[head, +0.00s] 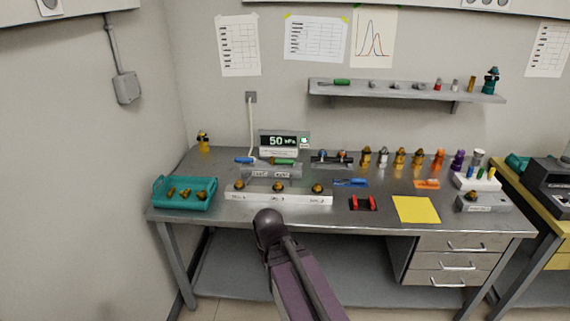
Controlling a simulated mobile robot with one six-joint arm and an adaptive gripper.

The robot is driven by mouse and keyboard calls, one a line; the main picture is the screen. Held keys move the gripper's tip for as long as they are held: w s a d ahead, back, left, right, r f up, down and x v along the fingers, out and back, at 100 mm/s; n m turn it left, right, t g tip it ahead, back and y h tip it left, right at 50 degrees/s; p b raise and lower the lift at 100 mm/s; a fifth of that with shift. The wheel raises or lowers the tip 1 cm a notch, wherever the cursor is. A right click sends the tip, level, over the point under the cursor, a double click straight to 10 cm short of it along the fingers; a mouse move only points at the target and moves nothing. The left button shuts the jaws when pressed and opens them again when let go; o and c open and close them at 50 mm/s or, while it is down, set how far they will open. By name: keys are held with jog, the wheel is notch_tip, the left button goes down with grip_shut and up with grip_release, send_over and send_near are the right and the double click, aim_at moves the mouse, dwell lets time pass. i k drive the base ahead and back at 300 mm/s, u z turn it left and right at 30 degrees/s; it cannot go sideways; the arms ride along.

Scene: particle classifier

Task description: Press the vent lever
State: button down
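A grey block (270,172) with two small labels stands on the bench below the pressure display. A blue-handled part (245,160) lies at its top left and a green-handled part (284,162) at its top right. These look like levers, but the label text is too small to read surely, so I cannot tell which is the vent lever. My arm reaches up from the bottom of the view and ends in a dark rounded part in front of the bench edge. I cannot make out any gripper fingers.
The display (284,142) reads 50 hPa. A white rack (233,196) with several brass pieces stands in front of the block. A teal tray (207,206) is at the left, a yellow sheet (417,209) at the right. Several small figures line the back.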

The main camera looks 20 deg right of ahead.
aim_at(278, 160)
jog(key=k, duration=0.85)
jog(key=z, duration=0.25)
jog(key=i, duration=2.45)
jog(key=u, duration=0.2)
